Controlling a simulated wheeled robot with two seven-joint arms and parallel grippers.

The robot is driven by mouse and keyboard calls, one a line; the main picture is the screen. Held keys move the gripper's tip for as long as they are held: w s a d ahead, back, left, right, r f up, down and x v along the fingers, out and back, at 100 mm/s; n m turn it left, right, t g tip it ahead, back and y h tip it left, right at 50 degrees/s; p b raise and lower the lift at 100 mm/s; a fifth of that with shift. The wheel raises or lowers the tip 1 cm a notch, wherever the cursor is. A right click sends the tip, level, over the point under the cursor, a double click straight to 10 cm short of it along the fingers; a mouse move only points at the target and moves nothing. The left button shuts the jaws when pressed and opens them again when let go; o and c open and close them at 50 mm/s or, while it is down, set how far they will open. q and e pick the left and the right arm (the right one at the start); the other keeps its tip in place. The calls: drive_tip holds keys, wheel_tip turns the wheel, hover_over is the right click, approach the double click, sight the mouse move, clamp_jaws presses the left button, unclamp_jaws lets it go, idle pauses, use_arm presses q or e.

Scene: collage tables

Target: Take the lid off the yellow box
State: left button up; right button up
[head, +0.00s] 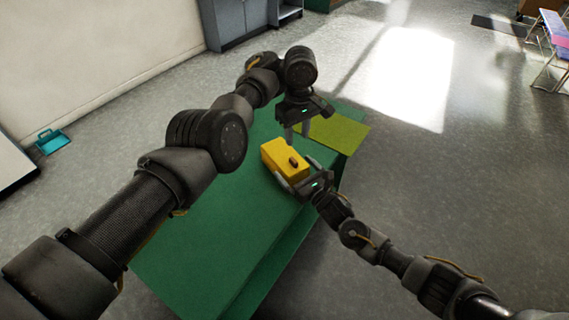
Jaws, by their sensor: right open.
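The yellow box (272,151) sits on the green table, with its lid (284,152) on top. A small dark brown knob (293,161) stands on the lid. My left gripper (297,134) is above and behind the box, pointing down, with its fingers apart and nothing visible between them. My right gripper (299,174) is at the near right end of the box, open, with one finger on each side of that end. I cannot tell whether its fingers touch the box.
The green table (200,262) is clear to the left and in front of the box. Grey cabinets (238,22) and a teal dustpan-like item (52,141) are away on the floor.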

drive_tip(key=shift+w+a+r, duration=0.1)
drive_tip(key=shift+w+a, duration=0.3)
drive_tip(key=shift+w, duration=0.25)
drive_tip(key=shift+c, duration=0.4)
